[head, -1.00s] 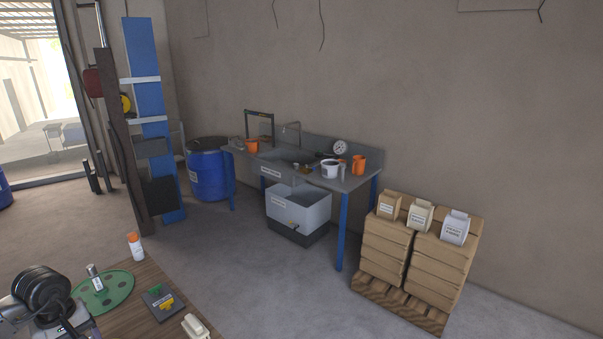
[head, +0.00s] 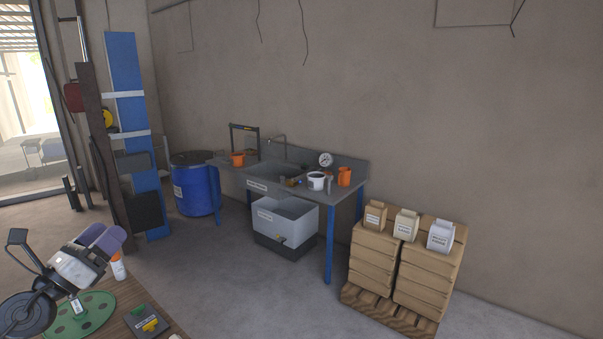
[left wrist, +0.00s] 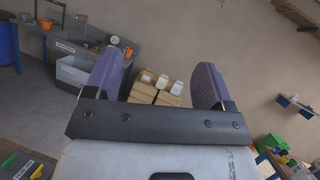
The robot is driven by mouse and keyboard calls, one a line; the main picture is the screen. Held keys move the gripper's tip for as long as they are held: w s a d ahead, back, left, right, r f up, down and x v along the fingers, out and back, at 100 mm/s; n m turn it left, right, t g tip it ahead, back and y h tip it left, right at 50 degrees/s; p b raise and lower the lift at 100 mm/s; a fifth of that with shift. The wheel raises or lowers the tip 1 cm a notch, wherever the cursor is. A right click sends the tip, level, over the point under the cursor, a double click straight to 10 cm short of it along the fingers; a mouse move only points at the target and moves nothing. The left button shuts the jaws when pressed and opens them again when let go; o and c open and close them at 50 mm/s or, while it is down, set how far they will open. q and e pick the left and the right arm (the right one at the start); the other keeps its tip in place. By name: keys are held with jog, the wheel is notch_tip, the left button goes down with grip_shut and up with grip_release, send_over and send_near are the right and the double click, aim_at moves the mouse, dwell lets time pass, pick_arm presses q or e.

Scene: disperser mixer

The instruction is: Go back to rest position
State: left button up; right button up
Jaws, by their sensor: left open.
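My left gripper (head: 103,238) is in the lower left of the head view, raised above the near table. Its two purple fingers also show in the left wrist view (left wrist: 158,68), spread apart with nothing between them. The gripper is open and empty. My left arm comes in from the lower left corner of the head view. My right gripper is in neither view.
The wooden table (head: 116,296) holds a green disc (head: 92,312), a white bottle with an orange cap (head: 118,267) and a dark block (head: 147,322). A sink bench (head: 268,172), blue drum (head: 196,190) and pallet of sacks (head: 390,303) stand along the wall. Open floor lies between.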

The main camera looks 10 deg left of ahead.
pick_arm(q)
notch_tip(320, 180, up, 4)
jog(key=s+n+t+y, duration=0.25)
jog(key=n+y, duration=0.55)
jog(key=n, duration=0.4)
jog(key=s+d+f+n+g, duration=0.5)
jog(key=d+f+n, duration=0.15)
jog(key=f, duration=0.45)
jog(key=s+d+f+n+g, duration=0.5)
jog(key=s+f+n, duration=0.15)
jog(key=f, duration=0.55)
jog(key=s+d+f+n+g, duration=0.5)
jog(key=d+f+n, duration=0.15)
jog(key=f, duration=0.45)
jog(key=s+d+f+n+g+h, duration=0.1)
jog(key=s+d+f+g, duration=0.15)
jog(key=s+f, duration=0.65)
jog(key=s+d+f+n+g+h, duration=0.1)
jog(key=s+d+f+n+g, duration=0.15)
jog(key=s+f, duration=0.6)
notch_tip(320, 180, up, 27)
jog(key=s+p, duration=0.2)
jog(key=p, duration=2.3)
jog(key=shift+a+f+m+g, duration=0.15)
jog(key=shift+a+m+g, duration=0.15)
jog(key=shift+g, duration=0.05)
